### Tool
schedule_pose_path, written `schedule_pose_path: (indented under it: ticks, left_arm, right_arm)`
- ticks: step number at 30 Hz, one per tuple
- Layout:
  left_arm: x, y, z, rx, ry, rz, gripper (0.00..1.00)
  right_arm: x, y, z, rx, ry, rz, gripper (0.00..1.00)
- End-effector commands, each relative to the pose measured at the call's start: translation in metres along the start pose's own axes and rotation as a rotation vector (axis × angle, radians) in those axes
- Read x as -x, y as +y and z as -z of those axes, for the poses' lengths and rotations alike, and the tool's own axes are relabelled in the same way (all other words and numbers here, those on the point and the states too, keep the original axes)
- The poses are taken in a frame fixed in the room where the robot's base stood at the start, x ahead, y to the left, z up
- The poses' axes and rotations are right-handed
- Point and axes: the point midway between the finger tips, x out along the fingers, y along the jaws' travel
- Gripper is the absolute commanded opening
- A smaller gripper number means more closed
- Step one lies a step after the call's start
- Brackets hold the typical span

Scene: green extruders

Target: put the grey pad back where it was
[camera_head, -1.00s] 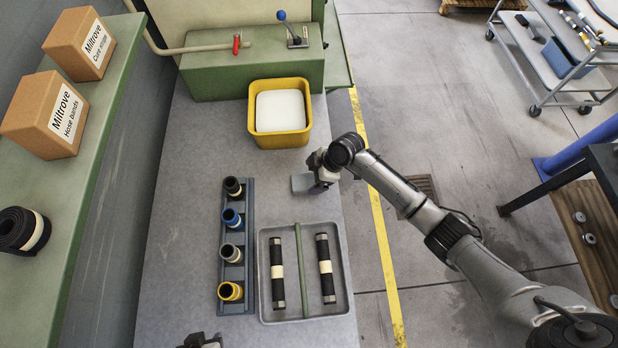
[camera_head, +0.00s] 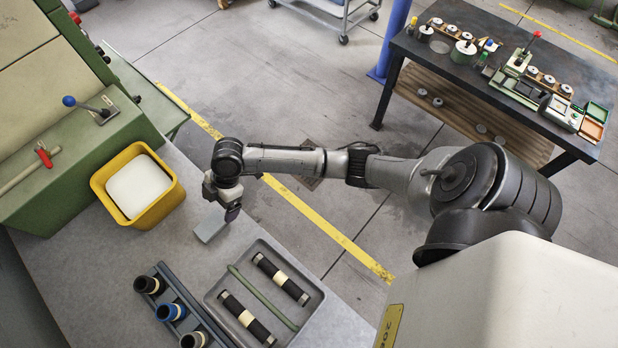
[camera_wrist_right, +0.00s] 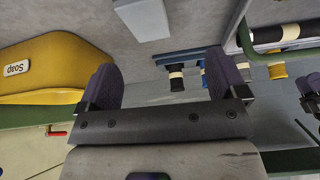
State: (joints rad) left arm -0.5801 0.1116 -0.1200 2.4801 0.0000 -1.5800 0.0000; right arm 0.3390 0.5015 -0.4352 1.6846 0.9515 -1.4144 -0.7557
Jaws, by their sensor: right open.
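The grey pad (camera_head: 210,225) is a small, light grey flat piece near the right edge of the grey bench, between the yellow bin and the tray. It appears to lie on the bench. My right gripper (camera_head: 227,208) is just beside it, over the bench edge. In the right wrist view the two purple fingers stand wide apart, with nothing between the right gripper's fingertips (camera_wrist_right: 166,78). The pad (camera_wrist_right: 143,17) shows there beyond the fingers, apart from them and cut off by the top edge.
A yellow bin (camera_head: 177,197) holding a white block stands behind the pad. A tray (camera_head: 317,300) with two dark tubes and a green divider lies in front. A dark workbench (camera_head: 450,72) is across the aisle.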

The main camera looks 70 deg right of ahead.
Motion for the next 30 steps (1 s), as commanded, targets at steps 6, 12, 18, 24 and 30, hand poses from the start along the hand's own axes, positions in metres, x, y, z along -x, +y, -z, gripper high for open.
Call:
schedule_pose_path:
  ticks: [6, 12, 18, 24, 30]
  left_arm:
    - [0.000, -0.001, 0.000, -0.003, 0.000, 0.003, 0.43]
    - [0.000, -0.003, -0.001, -0.010, -0.002, 0.008, 0.43]
    - [0.000, -0.004, -0.001, -0.012, -0.002, 0.010, 0.43]
    - [0.000, -0.004, -0.001, -0.012, -0.002, 0.009, 0.43]
    - [0.000, -0.003, -0.001, -0.008, -0.002, 0.006, 0.43]
  right_arm:
    - [-0.031, -0.102, -0.016, -0.206, -0.043, -0.058, 0.91]
    - [-0.015, -0.180, -0.045, -0.508, -0.093, -0.198, 0.91]
    - [0.019, -0.229, -0.076, -0.777, -0.145, -0.343, 0.91]
    - [0.043, -0.253, -0.095, -0.921, -0.181, -0.433, 0.91]
    - [0.048, -0.257, -0.099, -0.951, -0.189, -0.455, 0.91]
